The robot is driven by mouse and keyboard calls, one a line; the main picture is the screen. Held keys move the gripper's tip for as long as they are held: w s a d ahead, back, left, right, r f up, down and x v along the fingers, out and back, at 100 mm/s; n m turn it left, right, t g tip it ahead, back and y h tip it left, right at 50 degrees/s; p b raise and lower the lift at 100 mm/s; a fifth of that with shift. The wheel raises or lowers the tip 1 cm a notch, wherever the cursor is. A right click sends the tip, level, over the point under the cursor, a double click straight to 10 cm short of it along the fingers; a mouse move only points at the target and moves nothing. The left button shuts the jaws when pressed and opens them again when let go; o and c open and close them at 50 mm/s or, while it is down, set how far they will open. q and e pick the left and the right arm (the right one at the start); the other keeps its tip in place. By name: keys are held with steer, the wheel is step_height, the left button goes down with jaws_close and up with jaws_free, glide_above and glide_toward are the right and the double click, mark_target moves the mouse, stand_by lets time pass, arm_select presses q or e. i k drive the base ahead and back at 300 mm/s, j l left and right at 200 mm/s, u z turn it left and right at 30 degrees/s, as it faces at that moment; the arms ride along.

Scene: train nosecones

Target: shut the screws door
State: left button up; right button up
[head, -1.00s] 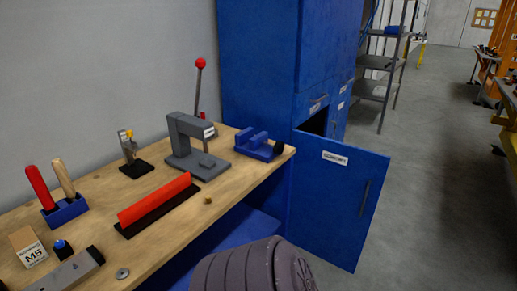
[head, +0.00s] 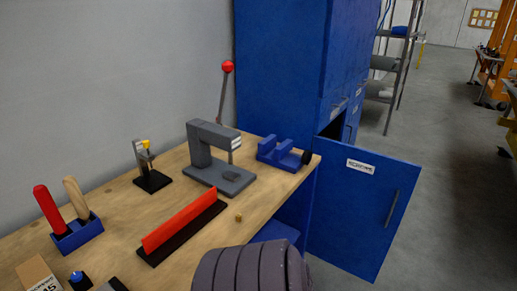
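The screws door (head: 355,220) is a blue cabinet door with a white label (head: 361,166) and a dark vertical handle (head: 392,208). The label is too small to read surely. The door stands open, swung out from the tall blue cabinet (head: 280,75), and a dark opening (head: 335,125) shows above its top edge. A ribbed dark grey part of my own arm shows at the bottom middle, left of the door. Neither gripper is in view.
A wooden workbench (head: 120,215) stands left of the door, with a grey press (head: 215,160), a blue vise (head: 282,153), a red bar (head: 185,218) and a tool holder (head: 78,233). Grey floor (head: 455,190) is clear to the right. Metal shelves (head: 390,65) stand behind.

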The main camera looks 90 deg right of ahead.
mark_target(362, 196)
steer(key=z, duration=2.2)
